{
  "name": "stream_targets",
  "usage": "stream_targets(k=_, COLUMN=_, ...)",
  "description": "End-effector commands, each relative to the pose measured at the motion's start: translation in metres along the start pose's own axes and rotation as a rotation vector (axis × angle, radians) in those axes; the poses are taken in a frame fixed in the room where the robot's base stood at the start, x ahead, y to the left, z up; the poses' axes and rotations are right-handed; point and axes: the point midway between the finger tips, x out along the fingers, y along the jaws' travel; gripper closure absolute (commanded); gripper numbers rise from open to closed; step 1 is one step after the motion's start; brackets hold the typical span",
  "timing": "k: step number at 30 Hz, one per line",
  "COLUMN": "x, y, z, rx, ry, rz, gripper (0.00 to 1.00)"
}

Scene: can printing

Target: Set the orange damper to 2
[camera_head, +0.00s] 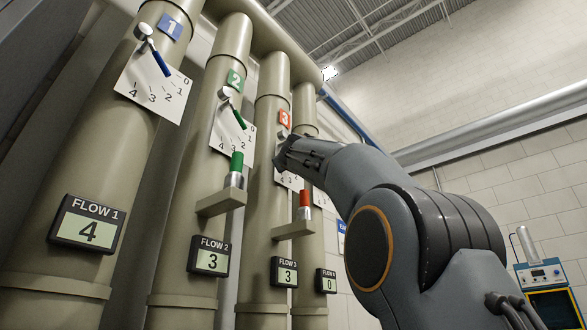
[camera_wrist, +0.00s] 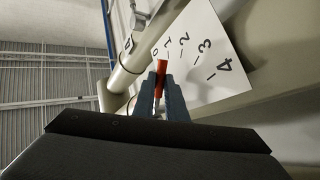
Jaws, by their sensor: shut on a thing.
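The orange damper has an orange handle (camera_wrist: 162,70), seen in the wrist view over a white dial plate (camera_wrist: 212,85) numbered 0 to 4. My gripper (camera_wrist: 161,77) is shut on this handle, its two fingers on either side. The handle's tip shows close to the 0 and 1 marks; the exact setting and the pivot are not clear. In the head view my gripper (camera_head: 280,158) is at the third pipe, below the orange 3 label (camera_head: 285,118), and hides most of that dial.
Pipe 1 with a blue handle (camera_head: 161,62) and pipe 2 with a green handle (camera_head: 239,118) stand to the left. A bracket with a green-topped can (camera_head: 236,165) and one with a red-topped can (camera_head: 305,200) jut out below. FLOW 4 (camera_head: 326,281) reads 0.

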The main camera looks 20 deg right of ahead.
Motion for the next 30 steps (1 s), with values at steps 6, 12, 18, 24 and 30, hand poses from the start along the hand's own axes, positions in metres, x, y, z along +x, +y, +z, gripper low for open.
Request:
stream_targets(k=6, x=0.0005, y=0.0000, z=0.0003, rx=-0.005, ry=0.007, rz=0.001, gripper=1.00)
stream_targets(k=12, x=0.0005, y=0.0001, z=0.0000, rx=-0.005, ry=0.007, rz=0.000, gripper=1.00)
stream_targets(k=18, x=0.0005, y=0.0002, z=0.0000, rx=-0.005, ry=0.007, rz=0.001, gripper=0.70)
stream_targets(k=24, x=0.0004, y=0.0002, z=0.0000, rx=-0.005, ry=0.007, rz=0.001, gripper=0.70)
stream_targets(k=30, x=-0.0037, y=0.0001, z=0.0002, rx=-0.004, ry=0.008, rz=0.001, gripper=0.70)
